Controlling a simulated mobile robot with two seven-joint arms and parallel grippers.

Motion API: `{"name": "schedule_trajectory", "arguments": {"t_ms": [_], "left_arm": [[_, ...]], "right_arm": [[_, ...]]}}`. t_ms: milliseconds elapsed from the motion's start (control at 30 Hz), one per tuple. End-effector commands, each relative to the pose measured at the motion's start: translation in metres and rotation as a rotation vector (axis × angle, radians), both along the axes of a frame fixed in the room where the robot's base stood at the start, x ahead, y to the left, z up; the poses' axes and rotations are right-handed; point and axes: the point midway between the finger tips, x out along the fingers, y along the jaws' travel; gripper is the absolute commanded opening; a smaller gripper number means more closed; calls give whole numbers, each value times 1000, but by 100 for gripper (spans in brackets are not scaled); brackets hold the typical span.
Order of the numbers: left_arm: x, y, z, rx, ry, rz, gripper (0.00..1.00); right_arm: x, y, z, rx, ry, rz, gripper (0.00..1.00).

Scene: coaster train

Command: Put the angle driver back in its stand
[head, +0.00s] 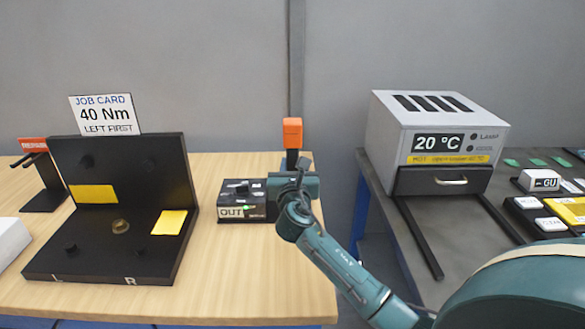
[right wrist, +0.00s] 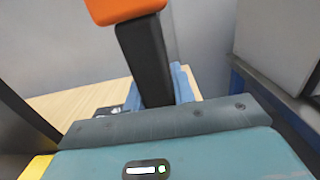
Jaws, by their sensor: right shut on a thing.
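The angle driver, a dark upright tool with an orange block on top (head: 292,132), is in my right gripper (head: 293,182). In the right wrist view its dark shaft (right wrist: 145,60) rises from between the jaws, leaning slightly, with the orange end (right wrist: 122,8) at the top edge. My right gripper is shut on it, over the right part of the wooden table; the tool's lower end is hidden. A black stand with two prongs (head: 45,185) and a small red label is at the far left, apart from the tool, with nothing on its prongs. My left gripper is not in view.
A black fixture (head: 45,262) marked L and R, with yellow patches and a 40 Nm job card (head: 103,114), stands beside the stand. A black box marked OUT (head: 237,209) is just left of my right gripper. A grey oven (head: 385,125) stands on the right bench.

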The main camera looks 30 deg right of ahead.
Motion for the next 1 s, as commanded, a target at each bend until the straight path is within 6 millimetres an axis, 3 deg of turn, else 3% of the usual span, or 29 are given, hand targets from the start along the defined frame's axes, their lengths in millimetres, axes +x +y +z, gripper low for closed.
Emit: {"name": "schedule_trajectory", "arguments": {"t_ms": [1000], "left_arm": [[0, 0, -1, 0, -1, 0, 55]], "right_arm": [[22, -13, 6, -4, -10, 1, 0]]}}
